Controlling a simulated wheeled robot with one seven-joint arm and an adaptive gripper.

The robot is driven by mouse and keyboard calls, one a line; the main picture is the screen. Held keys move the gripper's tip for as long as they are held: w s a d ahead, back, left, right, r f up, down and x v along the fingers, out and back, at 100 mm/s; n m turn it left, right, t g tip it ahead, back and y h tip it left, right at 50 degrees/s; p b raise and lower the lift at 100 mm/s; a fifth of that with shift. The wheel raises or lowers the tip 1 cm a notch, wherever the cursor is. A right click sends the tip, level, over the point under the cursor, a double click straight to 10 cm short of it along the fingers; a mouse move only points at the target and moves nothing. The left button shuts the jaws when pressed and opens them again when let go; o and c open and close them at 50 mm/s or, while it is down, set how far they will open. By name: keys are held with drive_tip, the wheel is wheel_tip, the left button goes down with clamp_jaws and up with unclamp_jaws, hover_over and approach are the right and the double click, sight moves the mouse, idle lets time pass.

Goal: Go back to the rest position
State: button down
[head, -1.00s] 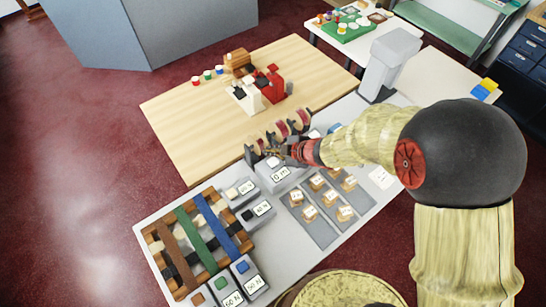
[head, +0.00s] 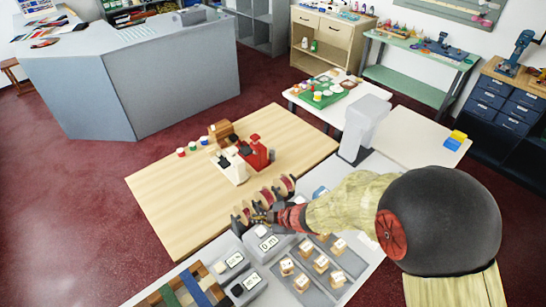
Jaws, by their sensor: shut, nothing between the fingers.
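My gripper (head: 260,217) is in the head view at the lower middle, at the end of my arm, which reaches in from the right. Its dark fingers are small here and partly merge with the spools behind; they look shut with nothing held. The gripper appears just above or beside a grey device with a "0 m" label (head: 267,241). A row of red and dark spools (head: 276,192) stands right behind it; I cannot tell whether the gripper touches them.
Wooden tabletop (head: 170,200) lies left, with a white and a red machine (head: 257,150) on it. A grey upright unit (head: 362,128) stands behind my arm. A grey tray (head: 318,276) of small labelled blocks lies in front. Striped woven strips (head: 185,290) lie bottom left.

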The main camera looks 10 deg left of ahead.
drive_tip(key=d+f+m+h, duration=0.1)
drive_tip(key=d, duration=0.1)
drive_tip(key=d+f+m+h, duration=0.1)
drive_tip(key=d, duration=0.2)
drive_tip(key=w+d+f+m+h, duration=0.1)
drive_tip(key=d+h, duration=0.1)
drive_tip(key=d, duration=0.1)
drive_tip(key=shift+d+f+m+t, duration=0.2)
drive_tip(key=shift+f+m+t, duration=0.1)
drive_tip(key=shift+t, duration=0.1)
drive_tip(key=s+d+r+m+h+b, duration=0.1)
drive_tip(key=s+d+r+m+h, duration=0.2)
drive_tip(key=d, duration=0.4)
drive_tip(key=d+r+m+h, duration=0.2)
drive_tip(key=d+r+m, duration=0.2)
drive_tip(key=d, duration=0.3)
drive_tip(key=s+d+r+m+b, duration=0.2)
drive_tip(key=s+d+r+m, duration=0.2)
drive_tip(key=s+r, duration=0.4)
drive_tip(key=s+d+r+m+y+b, duration=0.1)
drive_tip(key=s+d+r+m+b, duration=0.2)
drive_tip(key=s+r, duration=0.6)
drive_tip(key=shift+s+d+m+b, duration=0.3)
drive_tip(key=shift+s+d+m, duration=0.55)
drive_tip(key=shift+m, duration=0.95)
